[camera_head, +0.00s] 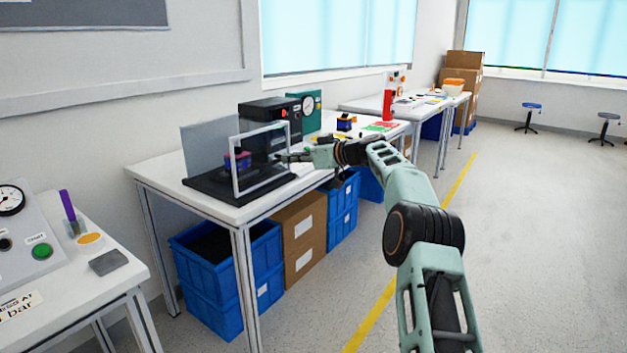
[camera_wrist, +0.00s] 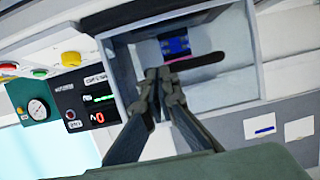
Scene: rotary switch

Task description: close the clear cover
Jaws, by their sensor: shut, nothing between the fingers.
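The clear cover (camera_head: 235,165) has a pale, thick-edged square frame and stands upright on a black base (camera_head: 213,188) on the white table. In the wrist view its frame (camera_wrist: 122,72) fills the middle. A small blue and purple device (camera_head: 238,161) is behind the frame; it also shows through the opening in the wrist view (camera_wrist: 175,45). My gripper (camera_head: 283,157) is at the frame's right side. In the wrist view my gripper's fingertips (camera_wrist: 165,73) are together and empty, before the opening. I cannot tell whether they touch the cover.
A grey upright panel (camera_head: 207,146) stands at the back left of the base. A black box with a display (camera_head: 268,116) and a green gauge box (camera_head: 309,110) stand behind. Blue crates (camera_head: 220,260) sit under the table.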

